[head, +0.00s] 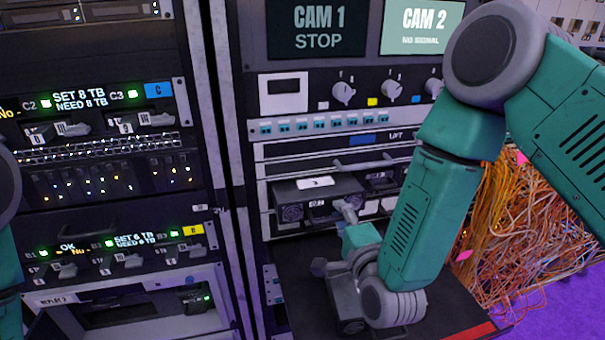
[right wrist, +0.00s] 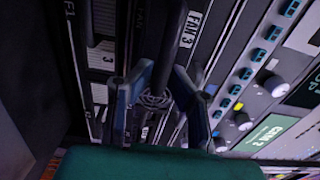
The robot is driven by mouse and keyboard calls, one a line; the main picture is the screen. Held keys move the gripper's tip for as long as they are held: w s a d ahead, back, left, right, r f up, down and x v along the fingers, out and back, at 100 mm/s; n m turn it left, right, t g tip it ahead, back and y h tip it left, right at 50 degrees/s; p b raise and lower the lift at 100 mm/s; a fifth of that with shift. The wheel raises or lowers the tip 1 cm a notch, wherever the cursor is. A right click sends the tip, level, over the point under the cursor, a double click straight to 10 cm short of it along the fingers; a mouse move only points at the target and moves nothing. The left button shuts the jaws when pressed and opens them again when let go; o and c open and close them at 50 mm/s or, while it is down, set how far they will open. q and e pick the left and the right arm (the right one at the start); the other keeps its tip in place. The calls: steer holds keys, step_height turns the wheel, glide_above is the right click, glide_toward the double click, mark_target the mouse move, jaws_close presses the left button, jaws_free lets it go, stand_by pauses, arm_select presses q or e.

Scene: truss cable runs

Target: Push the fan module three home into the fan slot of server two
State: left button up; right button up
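In the head view my right gripper (head: 348,212) is low in front of the right rack, at the right part of a dark unit with a round fan grille (head: 292,213) and a white label reading 3 (head: 316,183). In the right wrist view the two fingers (right wrist: 163,72) stand apart. Behind them are a dark front with a round grille (right wrist: 155,98) and a white FAN 3 label (right wrist: 188,28). I take this to be fan module three. The fingers hide part of it, and I cannot tell whether they touch it or how deep it sits. My left gripper is not in view.
A dark shelf (head: 440,292) with a red edge juts out below the right gripper. Loose orange cables (head: 530,215) hang at the right. Knobs (head: 343,93) and two screens (head: 318,30) are above. The left rack holds drive bays (head: 100,180).

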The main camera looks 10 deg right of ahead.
steer(key=shift+o, duration=1.2)
steer(key=shift+s, duration=0.15)
steer(key=s, duration=0.7)
steer(key=shift+d, duration=0.1)
